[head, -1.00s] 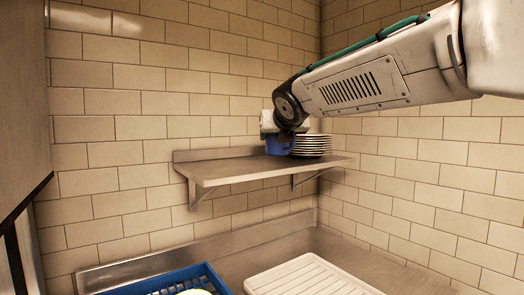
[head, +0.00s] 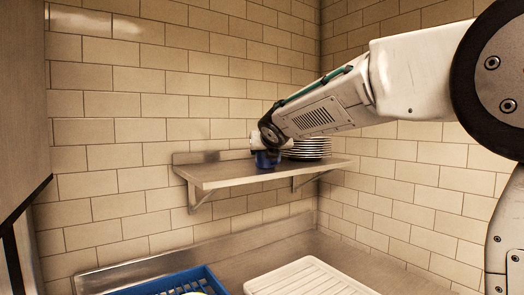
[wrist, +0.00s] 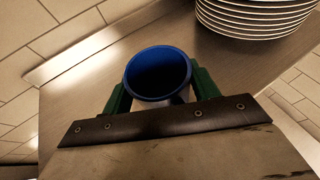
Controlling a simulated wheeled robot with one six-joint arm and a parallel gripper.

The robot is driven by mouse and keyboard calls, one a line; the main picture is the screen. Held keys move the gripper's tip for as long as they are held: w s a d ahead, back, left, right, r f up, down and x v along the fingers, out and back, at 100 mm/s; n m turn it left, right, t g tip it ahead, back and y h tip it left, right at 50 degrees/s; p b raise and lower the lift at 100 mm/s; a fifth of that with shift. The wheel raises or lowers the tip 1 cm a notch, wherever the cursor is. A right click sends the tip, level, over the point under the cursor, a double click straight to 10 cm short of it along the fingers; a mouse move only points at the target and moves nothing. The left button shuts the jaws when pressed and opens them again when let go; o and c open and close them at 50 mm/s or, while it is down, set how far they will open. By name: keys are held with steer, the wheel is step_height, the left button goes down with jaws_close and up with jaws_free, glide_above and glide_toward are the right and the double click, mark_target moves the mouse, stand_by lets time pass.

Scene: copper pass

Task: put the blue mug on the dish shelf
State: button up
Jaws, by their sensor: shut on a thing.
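The blue mug (head: 267,159) is at the dish shelf (head: 215,175), left of the plate stack. In the wrist view the mug (wrist: 158,72) is seen from above, its round opening facing the camera and its inside dark and empty-looking. My gripper (wrist: 161,92) is shut on the mug, with a green finger on each side of it. In the head view my gripper (head: 263,142) partly covers the mug. The mug is over the shelf surface; I cannot tell whether its base touches it.
A stack of white plates (head: 308,148) stands on the shelf to the right of the mug; it also shows in the wrist view (wrist: 255,15). The shelf's left part is bare. Below are a blue rack (head: 170,283) and a white ribbed tray (head: 305,278) on the counter.

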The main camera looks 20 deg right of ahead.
steer(key=shift+f, duration=0.15)
steer(key=o, duration=1.1)
steer(key=shift+r, duration=0.2)
steer(key=shift+s+a+r, duration=0.1)
steer(key=shift+s+r, duration=0.05)
steer(key=shift+s, duration=0.2)
steer(key=v, duration=1.1)
steer(key=shift+s, duration=0.1)
